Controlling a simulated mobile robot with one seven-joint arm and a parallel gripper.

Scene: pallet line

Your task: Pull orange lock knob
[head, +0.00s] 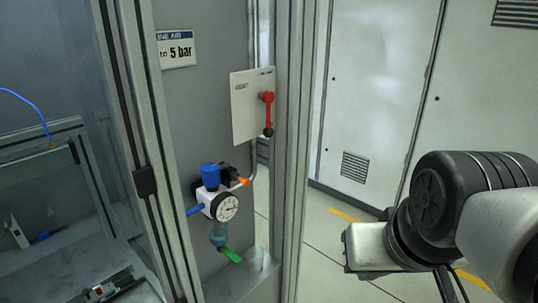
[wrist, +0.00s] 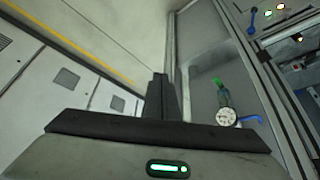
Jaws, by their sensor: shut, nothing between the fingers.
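The small orange lock knob (head: 243,181) sticks out to the right of the air regulator unit in the head view. The unit has a blue cap (head: 210,175), a round white pressure gauge (head: 228,207) and a green lever (head: 231,255) below. In the wrist view, which looks roughly upside down, the gauge (wrist: 226,117) and green lever (wrist: 217,82) show to the right of my gripper (wrist: 159,80). The orange knob cannot be made out there. My gripper's fingers are together and empty, apart from the unit. My arm stands at the right of the head view.
White cabinets (head: 375,90) line the back. Floor between posts and arm looks clear.

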